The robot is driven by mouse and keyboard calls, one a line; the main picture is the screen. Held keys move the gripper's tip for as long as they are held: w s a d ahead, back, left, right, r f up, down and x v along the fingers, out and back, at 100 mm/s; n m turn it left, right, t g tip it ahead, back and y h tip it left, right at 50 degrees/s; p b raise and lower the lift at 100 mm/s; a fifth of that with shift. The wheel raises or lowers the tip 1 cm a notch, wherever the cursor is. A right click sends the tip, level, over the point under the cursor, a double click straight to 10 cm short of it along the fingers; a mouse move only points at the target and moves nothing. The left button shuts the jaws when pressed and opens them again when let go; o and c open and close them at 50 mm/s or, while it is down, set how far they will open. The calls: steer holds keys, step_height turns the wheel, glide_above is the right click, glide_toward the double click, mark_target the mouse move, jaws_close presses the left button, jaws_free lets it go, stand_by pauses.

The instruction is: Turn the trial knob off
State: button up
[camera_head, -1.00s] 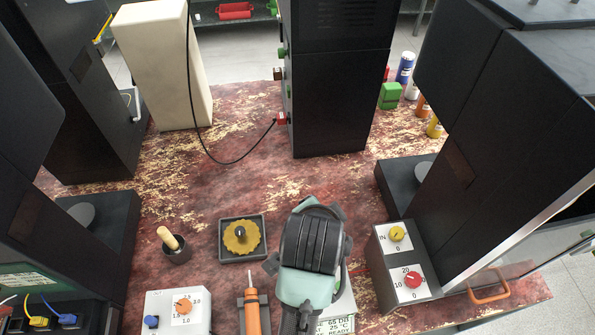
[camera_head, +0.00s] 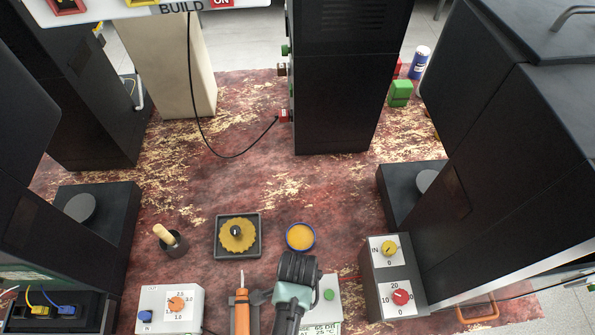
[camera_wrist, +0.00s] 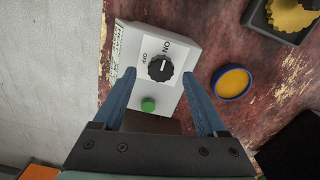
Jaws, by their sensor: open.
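In the wrist view, a black round knob (camera_wrist: 160,68) sits on a white plate marked ON and OFF, on a pale box (camera_wrist: 132,45). Its white mark appears to point toward ON. A green button (camera_wrist: 148,104) is on the same box. My gripper (camera_wrist: 159,73) is open, its two blue fingers apart on either side of the knob in the picture; I cannot tell whether they touch it. In the head view, my arm hides the knob, and only the box's right part (camera_head: 328,312) and the green button (camera_head: 329,294) show.
An orange-knobbed box (camera_head: 190,295) stands left, an orange-handled tool (camera_head: 242,312) closer. A grey box with yellow and red knobs (camera_head: 390,276) stands right. A yellow-filled blue dish (camera_head: 300,237) and a tray with a yellow wheel (camera_head: 254,221) lie behind.

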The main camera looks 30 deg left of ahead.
steer(key=shift+f, duration=1.05)
jaws_close()
